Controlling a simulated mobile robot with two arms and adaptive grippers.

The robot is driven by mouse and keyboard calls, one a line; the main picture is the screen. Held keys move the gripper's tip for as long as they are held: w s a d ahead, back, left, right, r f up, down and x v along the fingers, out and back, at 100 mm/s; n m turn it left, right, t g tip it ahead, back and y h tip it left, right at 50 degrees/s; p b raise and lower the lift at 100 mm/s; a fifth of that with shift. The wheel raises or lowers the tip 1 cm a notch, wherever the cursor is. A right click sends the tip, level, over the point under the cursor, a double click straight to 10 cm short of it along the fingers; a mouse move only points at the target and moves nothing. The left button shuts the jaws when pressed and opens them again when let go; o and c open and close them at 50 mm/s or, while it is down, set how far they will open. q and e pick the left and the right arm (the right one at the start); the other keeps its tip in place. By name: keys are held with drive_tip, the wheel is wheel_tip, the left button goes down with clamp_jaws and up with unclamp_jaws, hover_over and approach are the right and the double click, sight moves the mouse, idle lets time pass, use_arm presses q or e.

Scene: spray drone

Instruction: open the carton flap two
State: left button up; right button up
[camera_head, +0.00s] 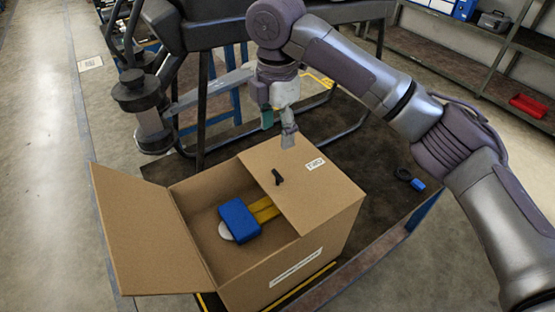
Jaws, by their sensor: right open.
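An open-topped cardboard carton (285,275) stands on a dark surface. The flap marked TWO (300,184) lies flat over the right part of its opening, with a small black tab (278,177) near its left side. The opposite flap (148,232) is folded outward to the left. My right gripper (281,130) is open and empty, pointing down just past the far edge of flap two; I cannot tell whether it touches the carton. My left gripper is not in view.
A blue block with yellow strips (238,217) lies inside the carton. A large dark machine with a framed stand (190,25) rises behind. A small black and blue item (411,179) lies to the right. Shelves (470,55) stand at the back right.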

sight(277, 174)
drive_tip(key=f, duration=0.4)
drive_tip(key=f+p, duration=0.1)
drive_tip(key=f, duration=0.2)
drive_tip(key=s+f+p, duration=0.1)
drive_tip(key=f, duration=0.3)
drive_tip(key=shift+s+d+f, duration=0.1)
drive_tip(key=shift+f, duration=0.2)
drive_tip(key=shift+s+f, duration=0.1)
drive_tip(key=shift+f, duration=0.65)
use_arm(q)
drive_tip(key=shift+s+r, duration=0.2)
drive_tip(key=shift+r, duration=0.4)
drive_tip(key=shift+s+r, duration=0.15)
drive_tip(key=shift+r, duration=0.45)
use_arm(e)
clamp_jaws()
